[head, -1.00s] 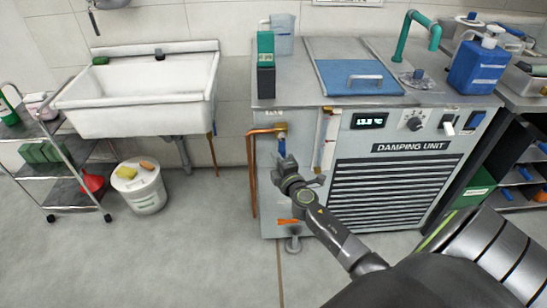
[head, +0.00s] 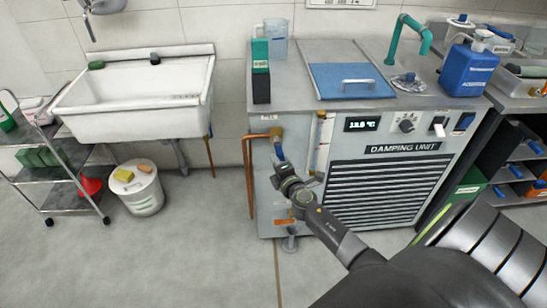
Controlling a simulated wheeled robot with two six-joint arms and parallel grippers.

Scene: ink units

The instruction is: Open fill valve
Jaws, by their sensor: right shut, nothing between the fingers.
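The fill valve is a brass fitting (head: 276,133) on the copper pipe at the left of the damping unit's front. Its blue lever (head: 279,151) hangs down, close to vertical and leaning slightly to the right at its lower end. My right gripper (head: 282,165) is shut and holds nothing. It is at the lower end of the blue lever, in front of the unit. I cannot tell whether it touches the lever. My left gripper is not in view.
The damping unit (head: 385,193) carries a blue lid (head: 350,81), a green-and-black bottle (head: 261,72), a clear jug (head: 276,38) and a blue canister (head: 468,68). A copper pipe (head: 248,185) runs down its left side. A bucket (head: 138,188) stands on the floor left, with clear floor between.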

